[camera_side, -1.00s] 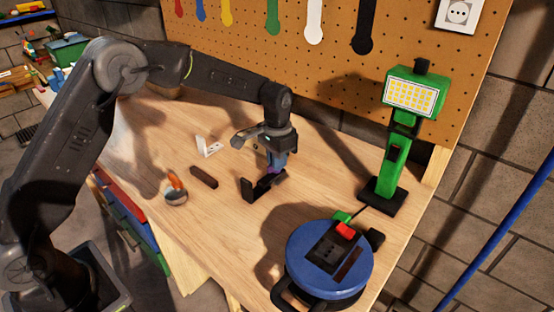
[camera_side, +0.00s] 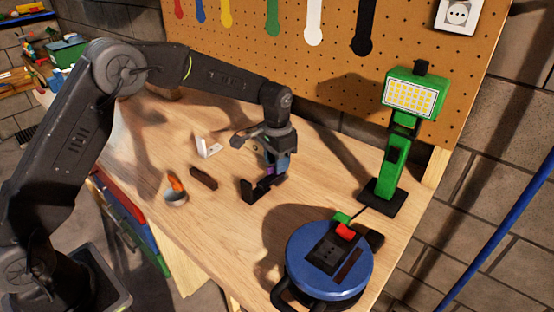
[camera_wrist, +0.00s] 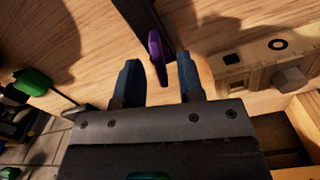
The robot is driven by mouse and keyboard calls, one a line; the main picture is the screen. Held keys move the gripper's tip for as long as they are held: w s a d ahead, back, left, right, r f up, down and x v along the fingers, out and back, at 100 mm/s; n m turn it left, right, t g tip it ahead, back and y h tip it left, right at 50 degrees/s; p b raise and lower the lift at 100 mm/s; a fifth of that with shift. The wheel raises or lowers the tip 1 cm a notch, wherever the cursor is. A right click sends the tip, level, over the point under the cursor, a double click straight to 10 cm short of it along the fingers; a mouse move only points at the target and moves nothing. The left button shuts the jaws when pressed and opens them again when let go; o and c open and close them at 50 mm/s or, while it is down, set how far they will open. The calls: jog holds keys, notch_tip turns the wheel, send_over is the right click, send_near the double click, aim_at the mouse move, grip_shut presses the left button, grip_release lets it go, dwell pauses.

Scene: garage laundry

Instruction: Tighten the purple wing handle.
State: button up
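The purple wing handle (camera_wrist: 157,56) shows in the wrist view between my two fingers, beside the end of a dark bar (camera_wrist: 140,18). My gripper (camera_wrist: 160,80) is open, with a visible gap on each side of the handle. In the side view my gripper (camera_side: 275,168) points down at the dark clamp-like fixture (camera_side: 248,190) on the bench. Only a small bit of purple (camera_side: 269,171) shows there; the fingers hide most of the handle. I cannot tell whether a finger touches it.
A green work lamp (camera_side: 395,160) stands to the right, and a blue cable reel (camera_side: 300,250) sits at the front right. A white bracket (camera_side: 208,147), a dark bar (camera_side: 204,178) and a small orange-topped item (camera_side: 175,188) lie left of the fixture. The pegboard (camera_side: 330,80) is behind.

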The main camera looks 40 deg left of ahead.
notch_tip(320, 180, up, 14)
dwell(0.6)
notch_tip(320, 180, down, 15)
jog(key=shift+r, duration=0.15)
dwell(0.6)
jog(key=shift+c, duration=0.5)
grip_shut()
